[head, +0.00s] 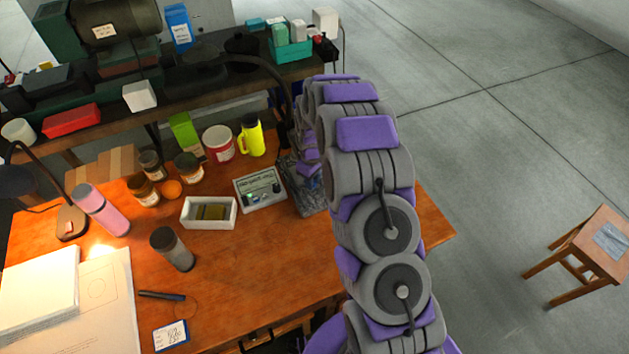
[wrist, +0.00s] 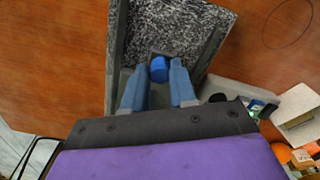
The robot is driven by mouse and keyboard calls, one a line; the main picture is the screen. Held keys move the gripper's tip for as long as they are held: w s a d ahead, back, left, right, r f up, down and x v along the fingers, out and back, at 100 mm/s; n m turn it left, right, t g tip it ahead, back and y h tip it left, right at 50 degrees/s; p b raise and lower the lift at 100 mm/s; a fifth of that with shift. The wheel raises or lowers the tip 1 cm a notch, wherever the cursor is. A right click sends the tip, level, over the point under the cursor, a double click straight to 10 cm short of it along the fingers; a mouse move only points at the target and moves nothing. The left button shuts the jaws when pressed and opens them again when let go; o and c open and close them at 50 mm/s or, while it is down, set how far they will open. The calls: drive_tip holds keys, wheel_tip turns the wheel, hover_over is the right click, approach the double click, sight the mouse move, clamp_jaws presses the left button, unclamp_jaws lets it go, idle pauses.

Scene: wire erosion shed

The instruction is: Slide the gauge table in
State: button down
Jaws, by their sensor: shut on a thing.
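The gauge table is a grey speckled slab (wrist: 180,22) between grey side rails in the wrist view. A blue knob (wrist: 159,68) stands at the slab's near edge. My gripper (wrist: 158,88) has its two blue-grey fingers on either side of the knob and is shut on it. In the head view a speckled part of the gauge table (head: 308,198) shows on the wooden bench, left of my arm. My arm covers much of it there, and my fingertips are hidden in that view. I cannot tell how far in the slab sits.
A small panel with knobs (head: 259,189) and a white tray (head: 209,213) stand close to the left on the bench (head: 250,265). A yellow flask (head: 251,136) and a red-white tin (head: 219,143) are behind. A stool (head: 590,250) stands far right on open floor.

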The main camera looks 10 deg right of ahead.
drive_tip(key=shift+w, duration=0.3)
drive_tip(key=c, duration=0.9)
unclamp_jaws()
drive_tip(key=shift+s, duration=0.1)
wheel_tip(320, 180, up, 17)
drive_tip(key=p, duration=0.3)
drive_tip(key=shift+r, duration=0.1)
drive_tip(key=shift+c, duration=0.4)
